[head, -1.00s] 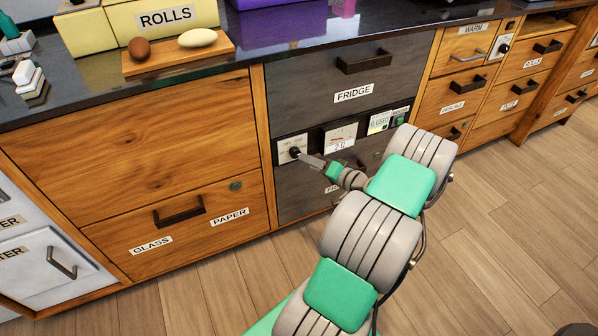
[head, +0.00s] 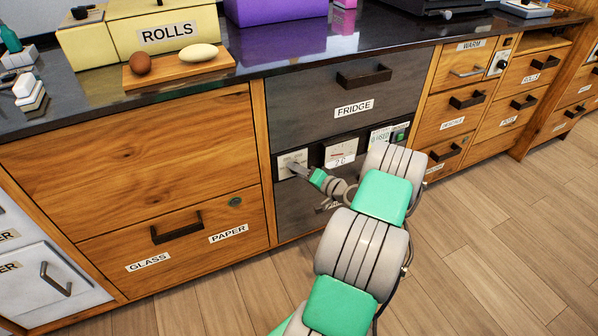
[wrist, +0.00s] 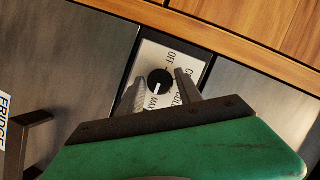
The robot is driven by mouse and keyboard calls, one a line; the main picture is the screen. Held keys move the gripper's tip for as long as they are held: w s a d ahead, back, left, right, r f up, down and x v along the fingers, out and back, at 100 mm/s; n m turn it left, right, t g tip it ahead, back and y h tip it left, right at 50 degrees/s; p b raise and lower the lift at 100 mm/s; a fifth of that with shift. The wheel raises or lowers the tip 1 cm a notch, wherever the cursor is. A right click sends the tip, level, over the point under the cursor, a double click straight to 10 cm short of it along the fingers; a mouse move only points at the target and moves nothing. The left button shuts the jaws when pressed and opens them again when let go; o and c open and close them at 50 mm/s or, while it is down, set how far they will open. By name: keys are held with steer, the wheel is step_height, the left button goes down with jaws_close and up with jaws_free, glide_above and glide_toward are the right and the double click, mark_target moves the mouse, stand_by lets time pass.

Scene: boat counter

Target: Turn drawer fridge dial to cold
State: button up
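The fridge dial (wrist: 159,80) is a round black knob with a white pointer mark, on a white plate (wrist: 159,63). The plate reads OFF and MAX, plus a label starting with C that my finger partly hides. The white mark points toward the MAX side. My gripper (wrist: 160,82) is open, one finger on each side of the knob, with visible gaps; contact cannot be seen. In the head view my gripper (head: 298,169) is at the dial plate (head: 290,160) on the grey FRIDGE drawer unit (head: 335,90) and hides most of the knob.
A small display (head: 341,155) and a panel with a green part (head: 398,136) sit right of the dial. The FRIDGE drawer handle (head: 364,76) sticks out above. Wooden drawers flank the unit. The floor (head: 480,230) at right is clear.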

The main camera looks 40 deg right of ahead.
jaws_close()
stand_by(0.5)
steer(key=shift+w+a+r+n+g+h+b, duration=0.1)
steer(key=shift+n+g+h+b, duration=0.55)
steer(key=shift+n, duration=0.7)
steer(key=shift+s+a+f+n+g+h+b, duration=0.1)
steer(key=shift+n+g+h+b, duration=0.2)
steer(key=shift+n+h, duration=0.9)
steer(key=shift+w+a+r+n+g+h+b, duration=0.1)
steer(key=shift+n+g+h+b, duration=0.35)
steer(key=shift+n, duration=1.1)
steer(key=shift+o, duration=1.9)
jaws_free()
